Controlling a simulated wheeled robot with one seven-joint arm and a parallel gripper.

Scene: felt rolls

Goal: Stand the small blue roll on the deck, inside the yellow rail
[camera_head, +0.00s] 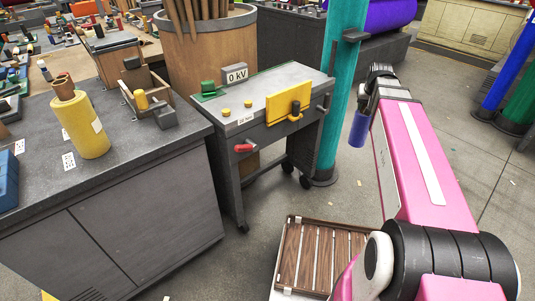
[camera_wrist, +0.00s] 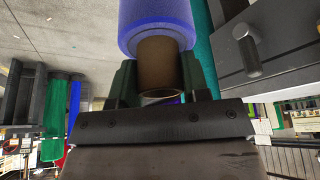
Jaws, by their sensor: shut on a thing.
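The small blue roll (camera_head: 359,129) hangs below my gripper (camera_head: 377,84), roughly upright, in the air right of the grey machine table. In the wrist view the blue roll (camera_wrist: 157,25) has a brown core (camera_wrist: 158,65) sticking out. The dark green fingers of my gripper (camera_wrist: 158,78) are shut on that core. A slatted brown wooden deck (camera_head: 318,256) lies low near the bottom middle, partly hidden by my arm. A yellow plate (camera_head: 288,101) stands on the machine table's edge. I cannot tell whether it is the yellow rail; no other rail shows clearly.
The grey machine table (camera_head: 262,92) bears a "0 kV" sign (camera_head: 235,75) and a red handle (camera_head: 243,148). A tall teal roll (camera_head: 343,80) stands close behind the blue roll. A yellow roll (camera_head: 82,125) stands on the left bench (camera_head: 125,140). Floor (camera_head: 345,200) is open between.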

